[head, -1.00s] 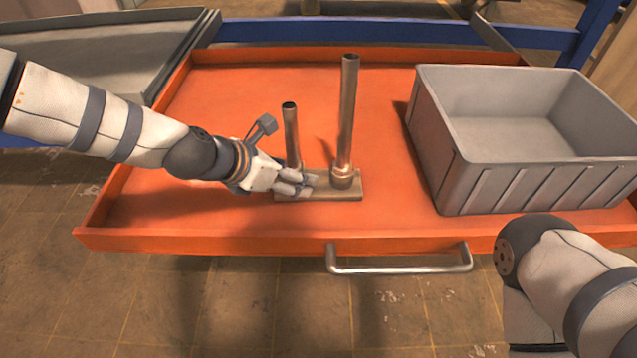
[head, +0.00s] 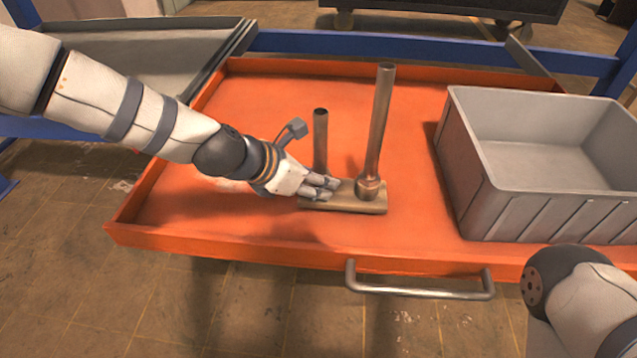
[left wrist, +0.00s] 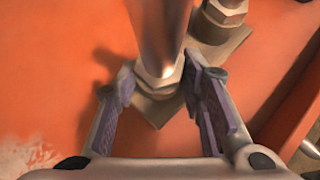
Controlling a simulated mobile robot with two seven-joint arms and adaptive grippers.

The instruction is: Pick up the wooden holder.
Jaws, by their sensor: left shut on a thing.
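The wooden holder (head: 345,203) is a small flat plank in the left-middle part of the orange tray. A tall metal pipe (head: 378,125) stands at its right end and a shorter pipe (head: 320,138) towards its left end. My left gripper (head: 328,188) is shut on the holder's left end. In the left wrist view its fingers (left wrist: 160,85) lie on both sides of the holder (left wrist: 155,113), around the hex fitting (left wrist: 157,75) of the short pipe. The holder seems slightly above the tray floor, with a shadow below. My right gripper is out of view.
The orange tray (head: 220,240) has a raised rim and a metal handle (head: 420,293) at its front. A grey bin (head: 470,170) fills its right side. A grey tray (head: 140,50) lies at the back left. Tray floor left of the holder is clear.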

